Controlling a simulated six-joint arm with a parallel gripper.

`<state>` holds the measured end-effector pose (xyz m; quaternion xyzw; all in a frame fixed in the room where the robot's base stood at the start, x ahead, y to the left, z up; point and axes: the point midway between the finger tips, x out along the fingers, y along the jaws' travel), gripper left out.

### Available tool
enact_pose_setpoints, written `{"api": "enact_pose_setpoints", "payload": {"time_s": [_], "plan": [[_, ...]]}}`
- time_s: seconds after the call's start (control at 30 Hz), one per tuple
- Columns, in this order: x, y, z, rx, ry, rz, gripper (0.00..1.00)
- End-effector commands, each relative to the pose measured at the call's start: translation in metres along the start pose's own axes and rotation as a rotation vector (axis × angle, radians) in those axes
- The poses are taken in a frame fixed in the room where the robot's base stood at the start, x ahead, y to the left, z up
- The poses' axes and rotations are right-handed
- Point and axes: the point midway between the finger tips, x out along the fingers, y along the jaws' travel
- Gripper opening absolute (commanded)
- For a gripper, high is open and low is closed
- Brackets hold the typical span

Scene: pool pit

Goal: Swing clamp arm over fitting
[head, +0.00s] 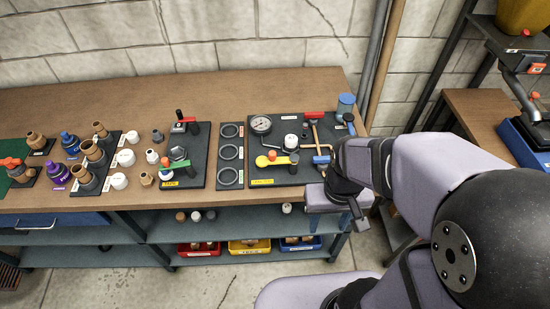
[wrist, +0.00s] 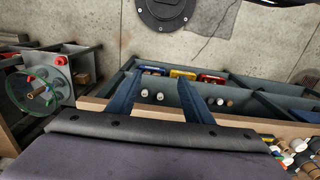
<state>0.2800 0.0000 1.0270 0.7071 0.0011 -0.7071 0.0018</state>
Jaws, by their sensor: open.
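I cannot tell which of these parts is the clamp arm. My gripper (head: 358,213) is beyond the bench's front edge at the right, well apart from that board. In the wrist view my gripper (wrist: 160,76) has its two dark fingers spread, with nothing between them. The small board cannot be made out in the wrist view.
A larger board (head: 262,194) with a gauge (head: 261,124), pipes and coloured handles lies between the small board and my arm. Ring outlines (head: 230,152) lie between the boards. Loose fittings crowd the bench's left. Red, yellow and blue bins (head: 249,246) sit on the lower shelf.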

Motion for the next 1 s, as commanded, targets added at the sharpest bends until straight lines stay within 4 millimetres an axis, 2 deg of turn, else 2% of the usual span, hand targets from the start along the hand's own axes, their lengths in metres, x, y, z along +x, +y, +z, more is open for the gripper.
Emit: {"api": "enact_pose_setpoints", "payload": {"time_s": [0.03,0.17,0.37,0.47,0.63,0.73,0.83,1.0], "plan": [[0.0,-0.002,0.0,-0.008,0.0,0.0,0.33],[0.002,-0.011,0.001,-0.049,-0.003,0.0,0.02],[0.011,-0.041,0.008,-0.191,-0.028,0.003,0.0],[0.011,-0.063,0.001,-0.286,-0.02,0.005,0.0],[0.002,-0.101,-0.026,-0.465,0.043,0.031,0.0],[-0.011,-0.123,-0.053,-0.515,0.112,0.055,0.0],[-0.027,-0.134,-0.081,-0.465,0.184,0.073,0.0],[-0.053,-0.137,-0.119,-0.3,0.289,0.081,0.0]]}}
